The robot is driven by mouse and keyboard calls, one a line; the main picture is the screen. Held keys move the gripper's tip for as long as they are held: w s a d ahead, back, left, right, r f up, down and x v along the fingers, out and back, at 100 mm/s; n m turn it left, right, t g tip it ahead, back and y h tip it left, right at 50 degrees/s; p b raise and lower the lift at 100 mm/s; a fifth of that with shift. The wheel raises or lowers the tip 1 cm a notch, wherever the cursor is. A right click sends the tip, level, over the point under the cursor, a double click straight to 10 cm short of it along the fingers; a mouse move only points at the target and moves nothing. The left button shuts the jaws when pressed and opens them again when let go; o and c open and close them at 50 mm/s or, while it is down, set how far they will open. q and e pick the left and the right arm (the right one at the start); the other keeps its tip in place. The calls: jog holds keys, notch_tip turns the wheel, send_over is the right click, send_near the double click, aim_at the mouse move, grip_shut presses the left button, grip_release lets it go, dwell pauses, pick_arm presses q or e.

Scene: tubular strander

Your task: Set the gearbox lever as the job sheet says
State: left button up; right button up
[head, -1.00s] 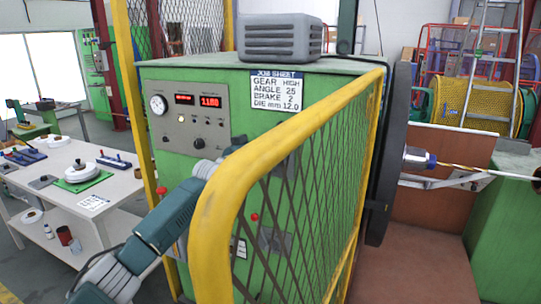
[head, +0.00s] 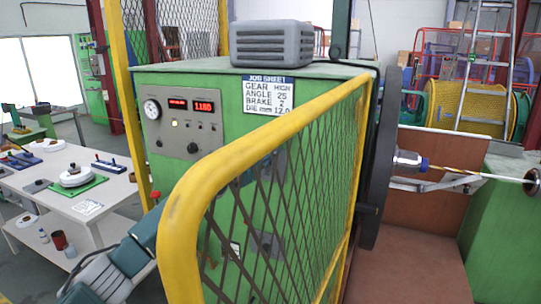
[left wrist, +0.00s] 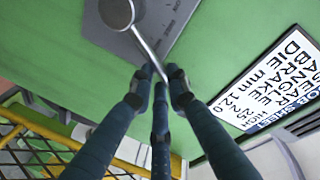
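The green gearbox cabinet (head: 150,85) carries the job sheet (head: 268,95), which reads gear HIGH, angle 25, brake 2, die 12.0 mm. The sheet also shows in the left wrist view (left wrist: 270,85). There the gearbox lever (left wrist: 147,48) is a thin metal rod running from a round hub (left wrist: 117,12) on a grey lettered plate (left wrist: 165,18). My left gripper (left wrist: 158,76) has its fingertips close around the rod's free end; whether they press on it is unclear. In the head view the yellow guard hides this gripper. My right gripper is not in view.
The yellow guard rail (head: 270,132) with mesh stands in front of the cabinet. A control panel (head: 183,127) with a gauge and red displays sits at its upper left. A white table (head: 50,178) with parts is at left. A large dark wheel (head: 375,165) is at right.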

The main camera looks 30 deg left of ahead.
pick_arm(q)
jog(key=o, duration=0.5)
jog(key=shift+d+f, duration=0.1)
jog(key=shift+c, duration=0.2)
jog(key=s+a+r, duration=0.1)
jog(key=s, duration=1)
jog(key=shift+s+a, duration=0.15)
jog(key=shift+s, duration=0.25)
jog(key=shift+r, duration=0.1)
